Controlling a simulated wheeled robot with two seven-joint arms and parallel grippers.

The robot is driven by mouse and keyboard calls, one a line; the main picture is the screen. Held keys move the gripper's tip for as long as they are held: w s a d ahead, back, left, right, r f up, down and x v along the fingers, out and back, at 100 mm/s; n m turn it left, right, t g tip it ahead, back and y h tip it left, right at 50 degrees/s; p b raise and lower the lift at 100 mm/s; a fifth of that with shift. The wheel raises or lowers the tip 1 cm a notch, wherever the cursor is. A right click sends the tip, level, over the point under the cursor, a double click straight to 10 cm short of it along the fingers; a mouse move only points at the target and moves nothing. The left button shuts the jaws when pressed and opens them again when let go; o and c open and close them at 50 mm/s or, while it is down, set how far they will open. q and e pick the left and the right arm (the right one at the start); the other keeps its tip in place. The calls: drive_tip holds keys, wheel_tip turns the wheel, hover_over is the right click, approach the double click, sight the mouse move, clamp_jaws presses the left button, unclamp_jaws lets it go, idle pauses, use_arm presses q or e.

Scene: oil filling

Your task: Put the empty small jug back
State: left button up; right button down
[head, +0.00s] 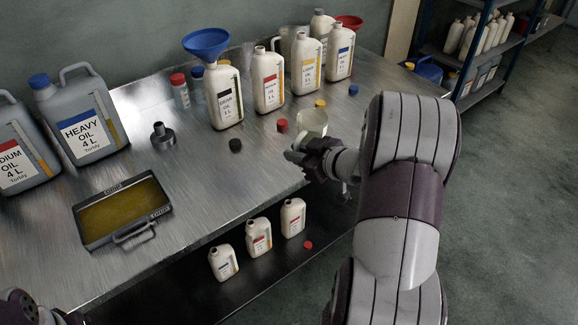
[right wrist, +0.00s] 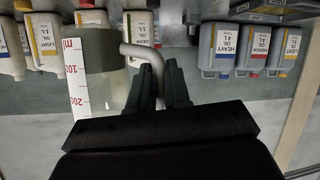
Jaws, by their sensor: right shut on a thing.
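The small jug (head: 313,121) is clear and pale, and my right gripper (head: 314,160) holds it near the table's front edge. In the right wrist view the jug (right wrist: 95,85) shows a red-and-white scale, and the right gripper (right wrist: 160,85) is shut on its bent grey handle (right wrist: 141,54). I cannot make out any liquid in it. Whether its base touches the table is hidden. Part of my left arm shows at the bottom left of the head view; its fingers are too cut off to read.
The metal table (head: 200,165) holds several white oil bottles, one with a blue funnel (head: 206,43), and loose caps. A larger clear jug (head: 288,42) stands behind the bottles. An oil tray (head: 122,210) and grey canisters (head: 82,120) are at left. Small bottles (head: 258,238) stand on the lower shelf.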

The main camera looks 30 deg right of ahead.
drive_tip(key=shift+f, duration=0.25)
drive_tip(key=x, duration=0.4)
drive_tip(key=a+f+b+x, duration=0.1)
drive_tip(key=x, duration=0.3)
drive_tip(key=s+b+x, duration=0.1)
drive_tip(key=x, duration=0.3)
drive_tip(key=shift+w+a+f, duration=0.25)
drive_tip(key=shift+w+f, duration=0.1)
drive_tip(key=shift+f, duration=0.15)
drive_tip(key=shift+w+a+f, duration=0.1)
drive_tip(key=shift+f, duration=0.25)
wheel_tip(320, 180, down, 3)
drive_tip(key=shift+r+b, duration=0.15)
drive_tip(key=shift+b, duration=0.3)
drive_tip(key=shift+f, duration=0.35)
drive_tip(key=c, duration=1.1)
unclamp_jaws()
drive_tip(key=shift+f, duration=0.15)
